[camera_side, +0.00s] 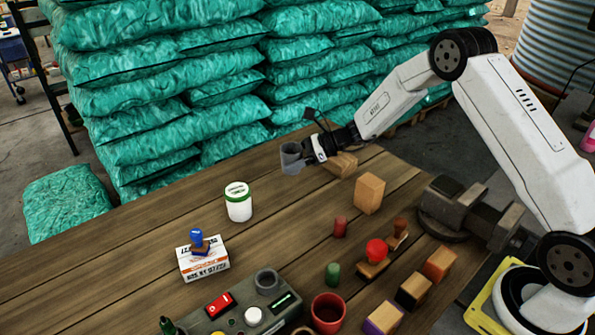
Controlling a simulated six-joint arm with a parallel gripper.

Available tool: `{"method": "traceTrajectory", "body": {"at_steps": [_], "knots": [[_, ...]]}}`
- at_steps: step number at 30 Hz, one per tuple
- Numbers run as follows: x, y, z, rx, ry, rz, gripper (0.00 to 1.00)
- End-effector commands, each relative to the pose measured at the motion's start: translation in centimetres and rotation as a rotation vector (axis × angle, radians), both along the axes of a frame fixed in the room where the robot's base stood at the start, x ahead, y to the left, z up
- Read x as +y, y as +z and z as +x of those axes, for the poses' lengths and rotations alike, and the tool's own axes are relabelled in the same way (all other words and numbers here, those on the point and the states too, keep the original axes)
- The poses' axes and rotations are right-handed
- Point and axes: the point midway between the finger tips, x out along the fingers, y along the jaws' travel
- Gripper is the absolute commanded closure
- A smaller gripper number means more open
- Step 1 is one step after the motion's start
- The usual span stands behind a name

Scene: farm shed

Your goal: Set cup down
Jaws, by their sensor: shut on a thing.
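My gripper (304,152) is shut on a small grey cup (291,157). It holds the cup out past the end of the arm, near the far edge of the wooden table (130,243). The fingers are small in this view and partly hidden by the cup. The cup appears about upright, and I cannot tell how high it is above the table.
A white jar with a green lid (238,202) stands left of the gripper. Wooden blocks (369,193) stand to the right. A box with a blue stamp (203,260), a grey panel (205,328), a red cup (328,312) and a vise (458,207) stand nearer. Bare table lies at left.

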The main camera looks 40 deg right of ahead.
Motion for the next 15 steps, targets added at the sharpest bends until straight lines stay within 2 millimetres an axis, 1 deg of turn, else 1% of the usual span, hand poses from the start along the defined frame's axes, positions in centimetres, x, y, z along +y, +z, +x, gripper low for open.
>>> {"method": "traceTrajectory", "body": {"at_steps": [1, 6, 15], "knots": [[0.0, -0.6, 0.4, 0.002, 0.000, 0.000, 0.77], [0.0, -1.7, 1.4, 0.000, 0.000, 0.000, 0.77], [0.0, -2.1, 1.7, -0.001, 0.000, -0.001, 0.77]]}}
